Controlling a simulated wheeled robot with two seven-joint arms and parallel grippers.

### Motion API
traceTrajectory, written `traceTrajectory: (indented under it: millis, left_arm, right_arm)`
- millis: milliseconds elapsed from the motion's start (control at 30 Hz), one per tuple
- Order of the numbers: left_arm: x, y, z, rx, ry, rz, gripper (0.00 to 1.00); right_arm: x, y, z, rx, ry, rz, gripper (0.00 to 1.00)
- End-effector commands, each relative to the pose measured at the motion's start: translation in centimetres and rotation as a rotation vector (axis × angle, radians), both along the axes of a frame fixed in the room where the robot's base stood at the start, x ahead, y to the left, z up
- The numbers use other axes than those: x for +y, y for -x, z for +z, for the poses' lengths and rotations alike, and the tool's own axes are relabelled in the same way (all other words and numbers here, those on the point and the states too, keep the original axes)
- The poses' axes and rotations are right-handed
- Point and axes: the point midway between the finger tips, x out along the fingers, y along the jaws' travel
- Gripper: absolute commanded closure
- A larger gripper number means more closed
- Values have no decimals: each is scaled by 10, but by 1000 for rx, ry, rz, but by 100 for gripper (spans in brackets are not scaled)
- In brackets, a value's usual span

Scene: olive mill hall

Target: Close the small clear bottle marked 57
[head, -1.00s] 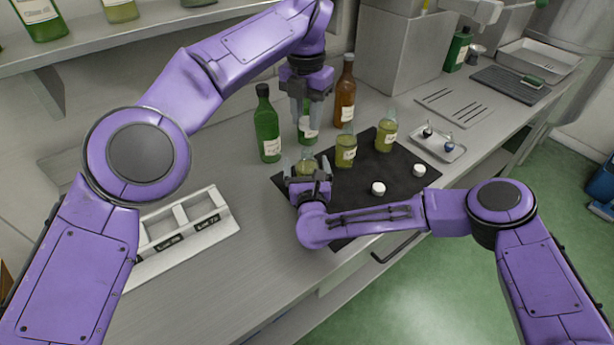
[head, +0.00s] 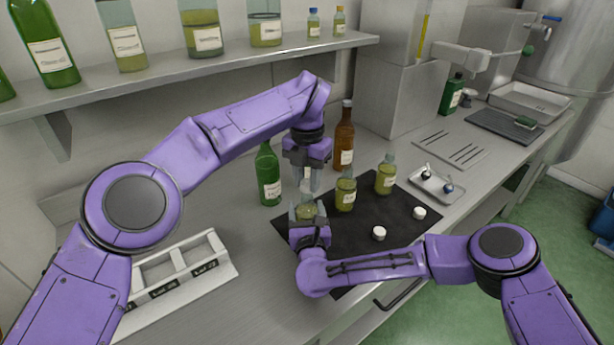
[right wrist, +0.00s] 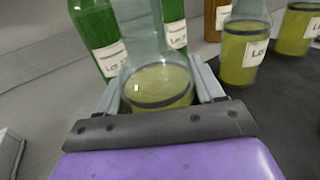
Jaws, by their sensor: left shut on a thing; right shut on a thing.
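A small clear bottle (head: 306,210) with yellow-green oil stands on the dark mat (head: 370,232), near its left corner. My right gripper (head: 308,214) is shut around its body. In the right wrist view the bottle (right wrist: 158,85) is upright between the fingers; its top is out of frame, and no label shows on it. My left gripper (head: 308,186) is directly above, fingers down, shut on a small whitish thing, probably a cap (head: 307,186), at the bottle's mouth. I cannot tell whether it touches the neck.
Two similar oil bottles (head: 346,190) (head: 386,176) stand on the mat to the right. A green bottle (head: 268,176) and a brown bottle (head: 344,135) stand behind. A labelled white rack (head: 176,270) is at left, a small metal tray (head: 437,186) at right. A shelf (head: 180,79) overhangs the back.

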Motion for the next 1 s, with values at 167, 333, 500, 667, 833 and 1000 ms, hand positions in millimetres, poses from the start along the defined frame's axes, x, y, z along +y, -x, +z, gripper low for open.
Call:
traceTrajectory:
  millis: [167, 333, 500, 667, 833, 1000]
  left_arm:
    - [0, 0, 0, 0, 0, 0, 95]
    - [0, 0, -6, 1, 0, 0, 95]
    - [0, 0, -16, 2, 0, 0, 95]
    - [0, 0, -18, 0, 0, 0, 95]
    - [0, 0, -18, 0, 0, 0, 95]
    - [0, 0, -18, 0, 0, 0, 95]
  right_arm:
    - [0, 0, 0, 0, 0, 0, 88]
    - [0, 0, 0, 0, 0, 0, 88]
    - [0, 0, 0, 0, 0, 0, 88]
    - [0, 0, 0, 0, 0, 0, 88]
    - [0, 0, 0, 0, 0, 0, 88]
    - [0, 0, 0, 0, 0, 0, 88]
